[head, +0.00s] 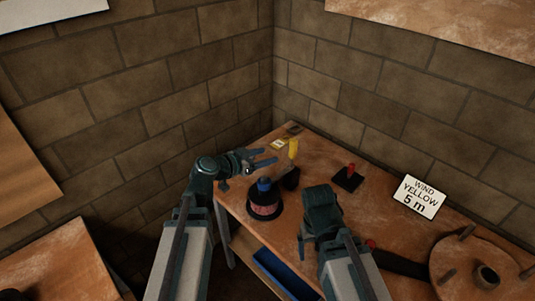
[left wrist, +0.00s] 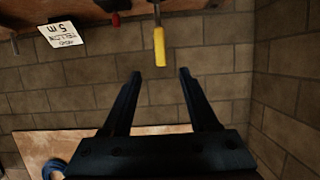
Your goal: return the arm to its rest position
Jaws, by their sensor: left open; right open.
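My left gripper (head: 262,160) is open and empty in the head view, in the air at the bench's far left end, beside the yellow handle. In the left wrist view its two dark fingers (left wrist: 160,73) are spread with nothing between them. The yellow-handled thing (left wrist: 159,45) lies beyond the fingertips, apart from them; in the head view the yellow handle (head: 293,148) stands near the corner. My right gripper (head: 318,205) is over the middle of the bench; its fingertips are mostly hidden by its own wrist, and no held thing shows.
The wooden bench (head: 390,205) runs along the right brick wall. A dark round-based item with a blue top (head: 264,203) stands near its front edge. A red-handled block (head: 348,178), a "WIND YELLOW 5 m" sign (head: 416,197) and a round wooden flange (head: 465,258) are further right. A blue bin (head: 285,275) is below.

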